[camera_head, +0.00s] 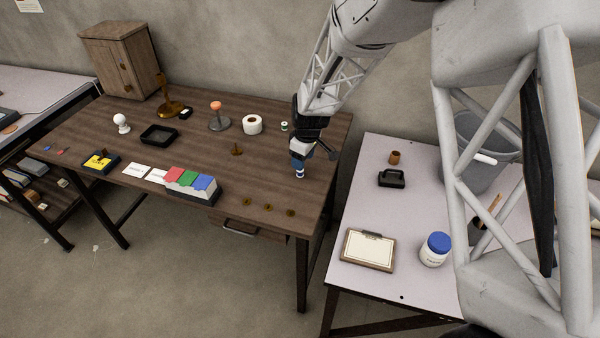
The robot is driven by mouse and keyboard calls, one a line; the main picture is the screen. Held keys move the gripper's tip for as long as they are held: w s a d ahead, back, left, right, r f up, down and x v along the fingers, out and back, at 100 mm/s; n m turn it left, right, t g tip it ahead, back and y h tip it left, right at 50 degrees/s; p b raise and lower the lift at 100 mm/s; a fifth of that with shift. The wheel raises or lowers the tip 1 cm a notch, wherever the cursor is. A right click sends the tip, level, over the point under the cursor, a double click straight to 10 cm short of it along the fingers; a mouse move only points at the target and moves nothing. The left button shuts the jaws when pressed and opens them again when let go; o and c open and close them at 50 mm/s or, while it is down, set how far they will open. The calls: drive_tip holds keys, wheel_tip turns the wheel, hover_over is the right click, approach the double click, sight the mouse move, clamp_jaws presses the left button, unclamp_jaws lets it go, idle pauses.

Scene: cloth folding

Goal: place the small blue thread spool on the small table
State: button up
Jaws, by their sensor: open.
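The small blue thread spool (300,173) is blue and white and appears upright on the brown wooden table (225,143), towards its right end. My gripper (302,154) points down directly over the spool. It is open, and its dark fingers hide part of the spool's top. I cannot tell whether the fingers touch the spool. The smaller, pale-topped table (367,213) stands to the right of the brown table, across a narrow gap.
The pale table holds a clipboard (369,249), a blue-lidded jar (436,249), a black object (392,178) and a brown cup (394,157). A green spool (284,126), white roll (252,124) and card box (190,185) stand on the brown table. My arm hides the pale table's right part.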

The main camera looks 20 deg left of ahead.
drive_tip(key=shift+a+f, duration=0.2)
drive_tip(key=shift+f, duration=1.1)
drive_tip(key=shift+a+f, duration=0.2)
drive_tip(key=shift+f, duration=1.05)
clamp_jaws()
drive_tip(key=shift+r, duration=0.15)
drive_tip(key=shift+r, duration=0.85)
drive_tip(key=shift+s+d+r, duration=0.1)
drive_tip(key=shift+s+r, duration=0.15)
drive_tip(key=shift+r, duration=0.65)
drive_tip(key=s+d, duration=0.2)
drive_tip(key=s, duration=0.2)
drive_tip(key=s+d+r, duration=0.1)
drive_tip(key=s+d, duration=0.2)
drive_tip(key=s, duration=0.1)
drive_tip(key=s+d, duration=0.3)
drive_tip(key=s, duration=0.2)
drive_tip(key=shift+s+d+r, duration=0.1)
drive_tip(key=shift+d+r, duration=0.05)
